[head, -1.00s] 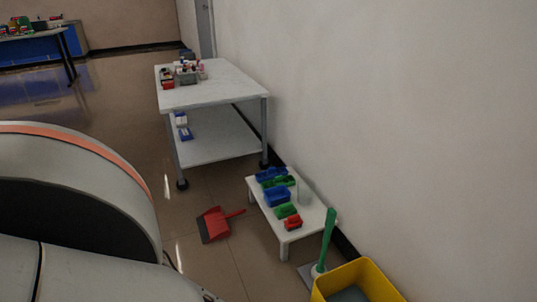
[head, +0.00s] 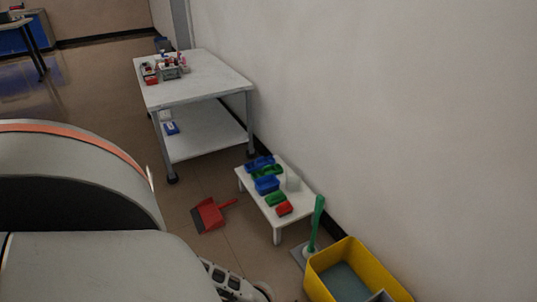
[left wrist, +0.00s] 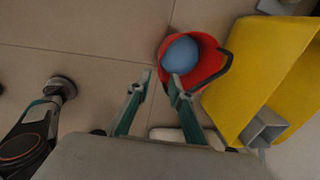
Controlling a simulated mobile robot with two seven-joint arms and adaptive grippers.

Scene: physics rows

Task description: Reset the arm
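My left gripper (left wrist: 159,84) shows in the left wrist view with its two green-grey fingers apart and nothing between them. Its right fingertip overlaps a red bucket (left wrist: 211,66) in the picture; whether they touch I cannot tell. A blue round thing (left wrist: 181,54) sits in the bucket. In the head view, a large grey rounded link of my arm fills the lower left, and neither gripper can be made out there. My right gripper is not in view.
A yellow bin (head: 358,253) stands by the wall, and it also fills the right of the left wrist view (left wrist: 262,70). A low white table (head: 293,207) holds blue, green and red containers. A red dustpan (head: 209,214) lies on the floor. A taller white table (head: 215,80) stands behind.

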